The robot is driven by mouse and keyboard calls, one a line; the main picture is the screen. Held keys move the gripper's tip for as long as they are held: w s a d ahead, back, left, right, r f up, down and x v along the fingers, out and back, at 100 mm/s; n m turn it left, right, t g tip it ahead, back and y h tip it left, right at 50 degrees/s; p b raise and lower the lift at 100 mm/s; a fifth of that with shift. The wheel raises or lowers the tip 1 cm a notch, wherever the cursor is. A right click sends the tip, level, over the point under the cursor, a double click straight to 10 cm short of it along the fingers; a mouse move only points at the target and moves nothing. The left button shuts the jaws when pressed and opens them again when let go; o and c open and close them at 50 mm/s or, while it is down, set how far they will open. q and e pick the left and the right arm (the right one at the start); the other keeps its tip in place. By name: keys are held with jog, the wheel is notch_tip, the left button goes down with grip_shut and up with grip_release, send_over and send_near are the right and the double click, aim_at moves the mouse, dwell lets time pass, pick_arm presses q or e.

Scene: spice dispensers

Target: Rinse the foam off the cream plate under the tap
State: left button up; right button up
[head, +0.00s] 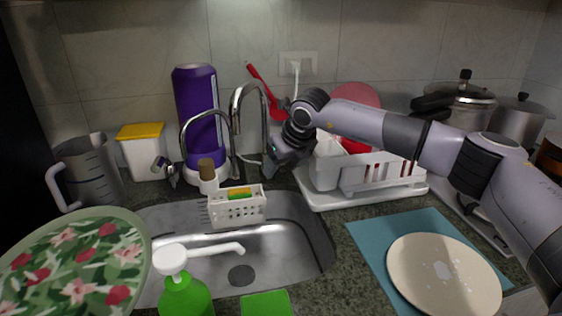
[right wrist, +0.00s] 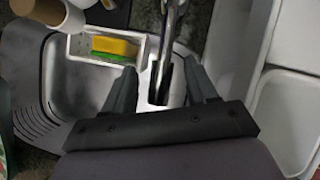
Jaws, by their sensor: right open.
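The cream plate (head: 443,272) lies flat on a blue mat (head: 378,238) on the counter at the right, with small white foam patches near its middle. The metal tap (head: 237,108) arches up behind the sink (head: 297,243); a second, lower curved spout (head: 184,131) stands to its left. I see no running water. My right gripper (head: 275,152) is just right of the tall tap, pointing down-left. In the right wrist view its open fingers (right wrist: 162,92) have a metal tap part (right wrist: 170,45) between them; I cannot tell whether they touch it. My left gripper is out of view.
A white caddy with sponges (head: 237,209) hangs at the sink's back. A white dish rack (head: 372,185) stands right of the sink, under my right arm. A green soap bottle (head: 185,293) and a floral plate (head: 75,262) are at the front left. The sink basin is clear.

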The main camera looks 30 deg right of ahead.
jog(key=c, duration=0.6)
jog(key=shift+w+r+p, duration=0.2)
jog(key=shift+r+p, duration=0.15)
jog(key=shift+r, duration=0.4)
jog(key=o, duration=0.7)
jog(key=p+v, duration=0.2)
jog(key=v, duration=0.5)
jog(key=shift+f, duration=0.1)
jog(key=shift+s, duration=0.1)
